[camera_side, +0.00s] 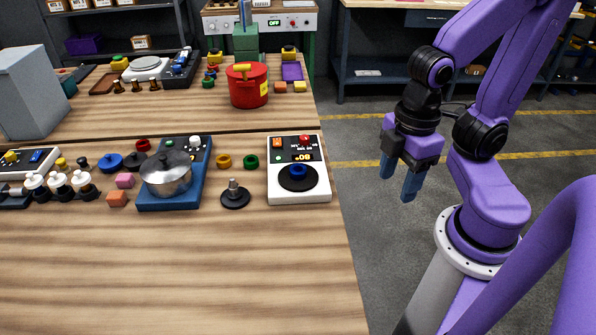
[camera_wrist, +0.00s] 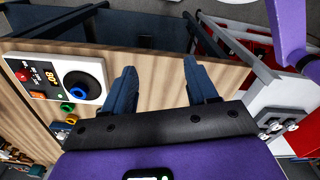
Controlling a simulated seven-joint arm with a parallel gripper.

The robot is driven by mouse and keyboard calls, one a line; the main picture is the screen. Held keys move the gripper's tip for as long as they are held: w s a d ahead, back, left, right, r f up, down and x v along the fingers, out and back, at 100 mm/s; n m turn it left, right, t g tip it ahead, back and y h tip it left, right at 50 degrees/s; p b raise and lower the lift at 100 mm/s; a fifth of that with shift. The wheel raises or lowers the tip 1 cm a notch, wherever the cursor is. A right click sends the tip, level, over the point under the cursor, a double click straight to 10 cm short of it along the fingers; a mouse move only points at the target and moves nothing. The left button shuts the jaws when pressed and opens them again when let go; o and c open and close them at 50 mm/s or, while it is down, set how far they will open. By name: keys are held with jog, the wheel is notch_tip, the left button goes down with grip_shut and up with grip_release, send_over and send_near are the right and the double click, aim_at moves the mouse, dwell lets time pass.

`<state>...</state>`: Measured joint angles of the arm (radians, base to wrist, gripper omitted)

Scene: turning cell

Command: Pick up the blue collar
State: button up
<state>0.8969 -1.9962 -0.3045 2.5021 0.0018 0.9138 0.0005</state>
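The blue collar (camera_side: 298,172) is a small ring on the round black plate of a white device (camera_side: 313,190) with a red knob and a lit display, near the table's right edge. In the wrist view the blue collar (camera_wrist: 78,91) shows on the black disc of the same device (camera_wrist: 92,66), left of my fingers. My gripper (camera_side: 399,179) is open and empty, to the right of the table and apart from the collar. In the wrist view its two fingers (camera_wrist: 160,82) are spread, with the wooden table edge between them.
A pot (camera_side: 167,175) sits on a blue unit (camera_side: 200,172). A red bucket (camera_side: 247,87) stands behind. The front of the table (camera_side: 180,270) is clear.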

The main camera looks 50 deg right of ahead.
jog(key=shift+o, duration=0.9)
jog(key=n+t+h, duration=0.5)
jog(key=n+h, duration=0.5)
jog(key=h, duration=0.3)
send_near(299, 168)
jog(key=shift+d+f, duration=0.1)
jog(key=shift+d, duration=0.75)
jog(key=shift+w+x, duration=0.2)
jog(key=shift+x, duration=2.65)
jog(key=shift+a+f, duration=0.15)
